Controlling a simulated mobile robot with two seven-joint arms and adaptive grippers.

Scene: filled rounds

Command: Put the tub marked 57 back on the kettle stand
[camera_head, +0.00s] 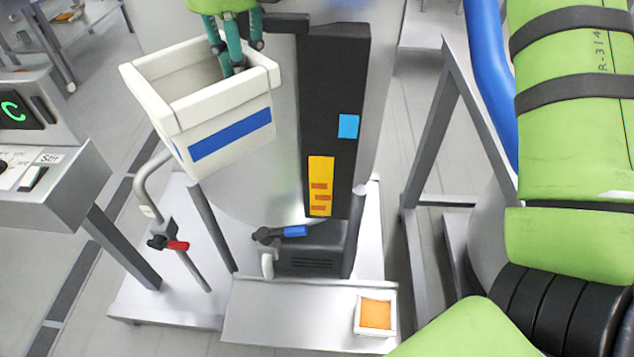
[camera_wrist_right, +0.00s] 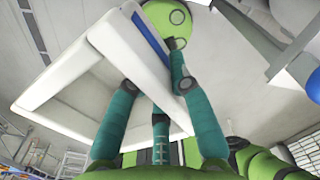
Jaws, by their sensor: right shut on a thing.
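A white square tub (camera_head: 225,140) with a blue band hangs tilted at the upper left of the head view. No number can be read on it. My right gripper (camera_head: 236,52) is shut on its far right wall, with teal fingers reaching over the rim. The inside that shows looks empty. In the right wrist view the tub (camera_wrist_right: 70,100) sits between the fingers. I cannot tell for sure which surface is the kettle stand; a pale low platform (camera_head: 270,312) lies in front of a steel kettle (camera_head: 278,165). My left gripper is out of view.
A small white dish with orange content (camera_head: 376,314) sits at the platform's right end. A tap with a blue handle (camera_head: 294,231) sticks out above it. A bent pipe with a red valve (camera_head: 177,245) and a control console (camera_head: 40,170) stand left. A grey frame (camera_head: 432,130) stands right.

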